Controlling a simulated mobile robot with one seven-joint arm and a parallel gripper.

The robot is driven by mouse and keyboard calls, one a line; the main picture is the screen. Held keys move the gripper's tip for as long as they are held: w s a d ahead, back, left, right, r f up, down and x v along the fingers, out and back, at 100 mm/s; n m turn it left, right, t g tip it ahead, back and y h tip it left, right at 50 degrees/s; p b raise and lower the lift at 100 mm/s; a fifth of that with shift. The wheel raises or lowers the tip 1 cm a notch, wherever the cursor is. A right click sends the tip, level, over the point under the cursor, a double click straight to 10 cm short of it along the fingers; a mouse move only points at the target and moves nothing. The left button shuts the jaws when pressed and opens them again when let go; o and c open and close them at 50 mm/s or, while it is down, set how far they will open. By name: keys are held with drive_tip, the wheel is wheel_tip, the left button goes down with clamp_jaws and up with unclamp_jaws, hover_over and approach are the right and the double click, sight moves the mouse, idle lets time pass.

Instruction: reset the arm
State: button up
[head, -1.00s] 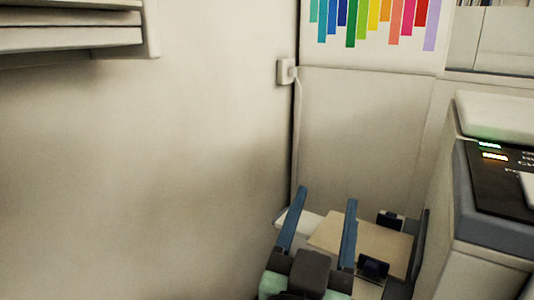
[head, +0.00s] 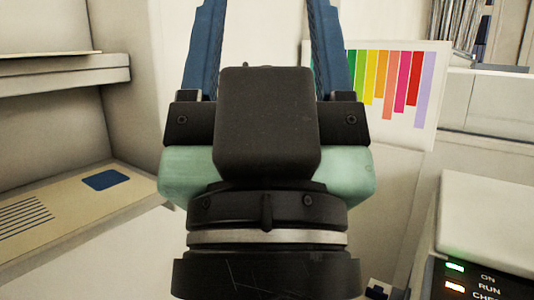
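My gripper (head: 262,25) fills the middle of the head view, close to the camera and pointing up. Its two blue fingers stand wide apart with nothing visible between them, so it is open and empty. Their upper ends run to or past the top edge of the picture. The black and pale green gripper body and wrist hide much of the wall behind.
A color-striped chart (head: 400,95) is on the wall behind at right. A machine with lit ON and RUN labels (head: 485,225) stands at lower right. Shelves (head: 55,72) and a beige panel with a blue patch (head: 75,212) are at left.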

wheel_tip(320, 180, up, 21)
drive_tip(key=p, duration=1.8)
drive_tip(key=shift+p, duration=0.4)
drive_tip(key=shift+f, duration=0.1)
